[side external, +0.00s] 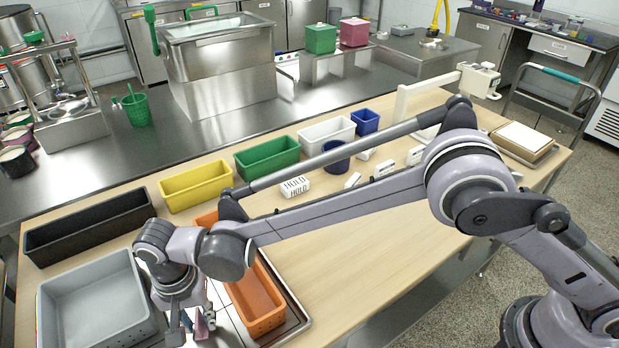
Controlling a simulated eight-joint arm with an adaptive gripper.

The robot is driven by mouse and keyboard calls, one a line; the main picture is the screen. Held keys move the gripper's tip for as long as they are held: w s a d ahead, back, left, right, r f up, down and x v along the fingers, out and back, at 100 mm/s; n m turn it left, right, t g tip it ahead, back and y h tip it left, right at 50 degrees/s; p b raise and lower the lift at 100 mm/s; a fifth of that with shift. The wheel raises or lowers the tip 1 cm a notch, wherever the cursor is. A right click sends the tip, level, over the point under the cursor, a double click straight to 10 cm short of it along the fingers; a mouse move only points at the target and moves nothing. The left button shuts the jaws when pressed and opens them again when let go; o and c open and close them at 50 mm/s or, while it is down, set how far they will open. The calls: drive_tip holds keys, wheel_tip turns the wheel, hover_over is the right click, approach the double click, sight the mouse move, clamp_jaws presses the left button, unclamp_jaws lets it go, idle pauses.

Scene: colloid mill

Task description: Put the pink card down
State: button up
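My gripper (190,324) is at the bottom left, pointing down between the grey bin and the orange tray. A small pink piece (203,326), likely the pink card, shows at its right finger. Most of that piece is hidden by the gripper or cut off by the lower picture edge. I cannot tell whether the fingers are closed on it or whether it touches the surface below.
A grey bin (62,300) stands left of my gripper, and an orange tray (262,297) stands right. Behind are black (75,240), yellow (195,187) and green (268,157) bins. White labelled blocks (295,187) stand mid-table. The front middle of the table is clear.

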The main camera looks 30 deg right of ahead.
sight(196, 318)
wheel_tip(196, 318, up, 11)
drive_tip(key=w+d+r+t, duration=0.1)
drive_tip(key=w+d+r, duration=0.2)
drive_tip(key=d+r, duration=0.6)
drive_tip(key=d+r+n+t+y, duration=0.1)
drive_tip(key=d+r+n+t, duration=0.1)
drive_tip(key=d, duration=1.4)
drive_tip(key=s+d+f+n+t, duration=0.1)
drive_tip(key=s+d+f+t, duration=0.1)
drive_tip(key=s+d, duration=0.4)
drive_tip(key=s+d+f+n+t+h, duration=0.1)
drive_tip(key=s+d, duration=0.5)
drive_tip(key=d, duration=0.8)
wheel_tip(196, 318, down, 2)
drive_tip(key=shift+s+d+f+n+t, duration=0.2)
drive_tip(key=shift+s+d+n+t, duration=0.15)
drive_tip(key=shift+t, duration=0.25)
drive_tip(key=shift+a, duration=0.1)
